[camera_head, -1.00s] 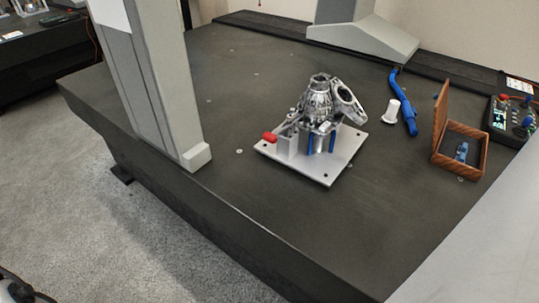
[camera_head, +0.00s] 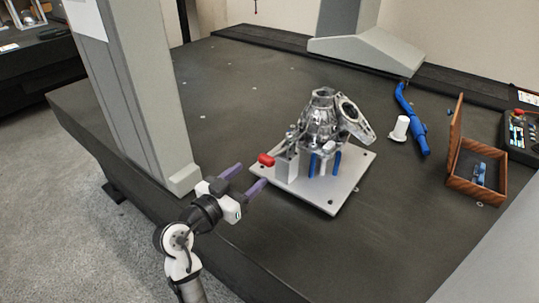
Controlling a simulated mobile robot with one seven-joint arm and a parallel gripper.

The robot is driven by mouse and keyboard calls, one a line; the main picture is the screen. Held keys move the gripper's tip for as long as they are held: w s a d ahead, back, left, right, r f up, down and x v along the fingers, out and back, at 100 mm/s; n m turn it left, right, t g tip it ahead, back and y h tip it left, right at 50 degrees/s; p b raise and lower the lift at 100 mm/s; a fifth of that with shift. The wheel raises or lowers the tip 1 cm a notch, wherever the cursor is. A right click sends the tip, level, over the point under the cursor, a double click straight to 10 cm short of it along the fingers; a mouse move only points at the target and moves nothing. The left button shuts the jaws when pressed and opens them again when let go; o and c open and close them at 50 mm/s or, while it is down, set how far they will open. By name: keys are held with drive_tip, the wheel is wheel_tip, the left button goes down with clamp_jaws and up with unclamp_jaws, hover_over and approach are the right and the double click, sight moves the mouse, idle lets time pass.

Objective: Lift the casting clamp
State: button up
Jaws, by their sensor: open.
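The casting clamp shows as a toggle clamp with a red handle tip (camera_head: 266,160), mounted at the left side of a light grey fixture plate (camera_head: 331,203). Its arm reaches right toward a shiny metal casting (camera_head: 320,120), which stands on blue and white posts on the plate. My gripper (camera_head: 243,178) is open and empty, with two purple fingers pointing up and right toward the red handle. It is just left of and below the handle, apart from it in the picture. The exact contact of the clamp arm on the casting is too small to tell.
A grey gantry column (camera_head: 150,130) stands left of my gripper on the dark table (camera_head: 225,75). A white spool-like part (camera_head: 400,128), a blue arm-shaped tool (camera_head: 412,120), an open wooden box (camera_head: 475,180) and a control box (camera_head: 521,135) lie to the right.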

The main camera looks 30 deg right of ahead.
sight(271, 156)
drive_tip(key=p+x, duration=0.2)
drive_tip(key=x, duration=0.8)
drive_tip(key=shift+a, duration=0.1)
clamp_jaws()
drive_tip(key=shift+w, duration=0.1)
